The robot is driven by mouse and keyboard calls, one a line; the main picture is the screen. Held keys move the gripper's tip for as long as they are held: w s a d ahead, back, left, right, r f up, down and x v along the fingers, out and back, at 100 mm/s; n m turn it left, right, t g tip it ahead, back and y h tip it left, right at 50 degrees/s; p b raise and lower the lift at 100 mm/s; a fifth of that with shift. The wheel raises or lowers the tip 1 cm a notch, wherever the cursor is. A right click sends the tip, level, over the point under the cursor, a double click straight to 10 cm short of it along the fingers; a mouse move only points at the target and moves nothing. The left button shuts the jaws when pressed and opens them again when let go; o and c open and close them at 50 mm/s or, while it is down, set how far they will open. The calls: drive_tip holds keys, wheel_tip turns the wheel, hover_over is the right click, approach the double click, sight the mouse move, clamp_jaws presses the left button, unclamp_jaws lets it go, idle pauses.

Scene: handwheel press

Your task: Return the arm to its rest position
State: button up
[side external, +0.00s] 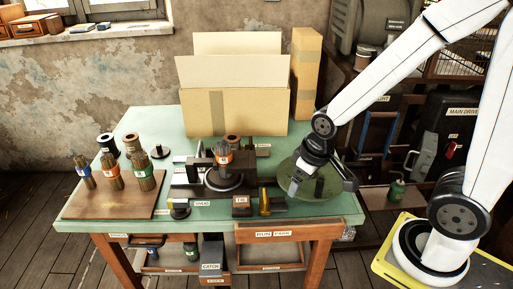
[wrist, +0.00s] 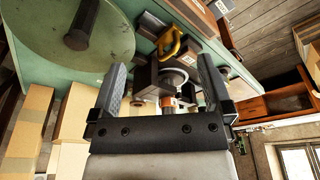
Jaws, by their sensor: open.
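My gripper (side external: 322,184) hangs at the end of my white arm, over the right end of the green table (side external: 345,207). In the wrist view its two fingers (wrist: 160,72) stand wide apart with nothing held between them. The round green handwheel (side external: 297,163) is behind and below the gripper in the side view, partly hidden by it. In the wrist view the handwheel (wrist: 50,45) and its dark upright handle (wrist: 82,24) are at the upper left, outside the fingers.
The dark press (side external: 223,180) with an orange-banded bundle stands left of my gripper. A yellow-handled tool (side external: 265,203) lies near the front edge. Cardboard boxes (side external: 234,110) stand behind. Banded bundles stand on a brown board (side external: 103,207) at the left. Air above the table front is clear.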

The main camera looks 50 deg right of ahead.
drive_tip(key=shift+s+d+f+m, duration=0.1)
drive_tip(key=shift+s+m, duration=0.2)
drive_tip(key=shift+s, duration=0.15)
